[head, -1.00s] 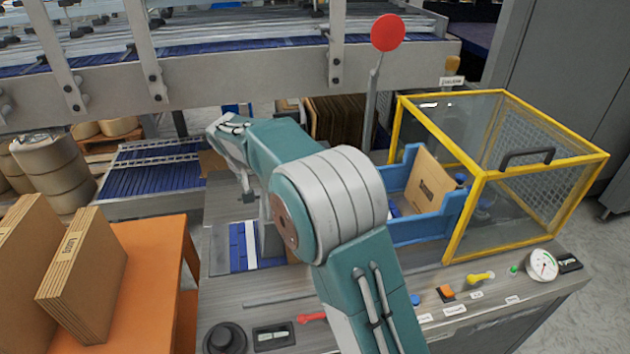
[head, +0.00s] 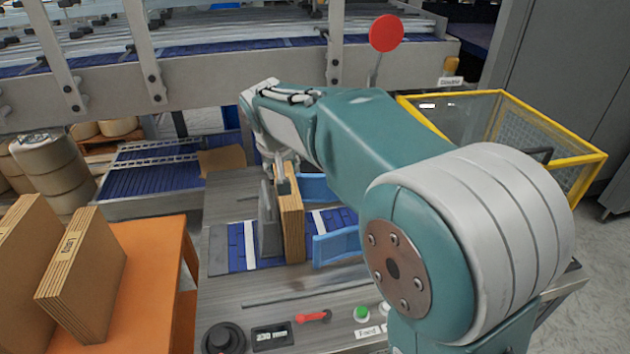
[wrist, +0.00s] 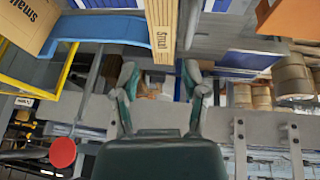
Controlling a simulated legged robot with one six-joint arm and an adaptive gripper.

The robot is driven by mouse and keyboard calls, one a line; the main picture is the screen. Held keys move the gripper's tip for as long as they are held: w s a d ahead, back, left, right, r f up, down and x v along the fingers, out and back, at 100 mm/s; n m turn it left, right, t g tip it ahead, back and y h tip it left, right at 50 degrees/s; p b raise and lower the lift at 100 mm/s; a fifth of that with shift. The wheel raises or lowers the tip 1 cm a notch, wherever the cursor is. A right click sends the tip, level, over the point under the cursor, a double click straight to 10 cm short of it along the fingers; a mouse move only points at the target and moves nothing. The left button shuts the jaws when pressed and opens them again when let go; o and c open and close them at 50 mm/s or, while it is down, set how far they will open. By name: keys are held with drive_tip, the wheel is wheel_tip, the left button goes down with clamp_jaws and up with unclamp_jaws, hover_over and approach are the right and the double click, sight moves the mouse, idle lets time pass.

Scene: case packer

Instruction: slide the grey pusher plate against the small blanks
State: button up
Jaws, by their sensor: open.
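The small blanks (head: 292,225), an upright brown stack, stand on the blue belt. Their edge, marked "Small", shows in the wrist view (wrist: 162,25). The grey pusher plate (head: 268,225) stands upright just left of the stack; I cannot tell whether they touch. My gripper (wrist: 160,76) is open, its fingers spread to either side of the stack's near end in the wrist view. In the head view it is at the top of the plate and stack, partly hidden by my arm. I see no grip on either.
Blue guides (head: 336,246) stand right of the stack. The yellow-framed guard (head: 550,125) is at the right, partly behind my arm. A red disc on a post (head: 387,33) rises behind. An orange table (head: 150,275) with cardboard stacks is at the left.

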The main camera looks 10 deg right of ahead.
drive_tip(key=s+d+r, duration=0.2)
drive_tip(key=s+d, duration=0.2)
drive_tip(key=s, duration=0.5)
drive_tip(key=shift+d+r, duration=0.35)
drive_tip(key=shift+r, duration=0.05)
drive_tip(key=s+d+f, duration=0.2)
drive_tip(key=s, duration=0.8)
drive_tip(key=s+d+f+t+y, duration=0.1)
drive_tip(key=s+d+f, duration=0.1)
drive_tip(key=s, duration=0.8)
drive_tip(key=shift+s+d, duration=0.3)
drive_tip(key=shift+d, duration=0.05)
idle(0.4)
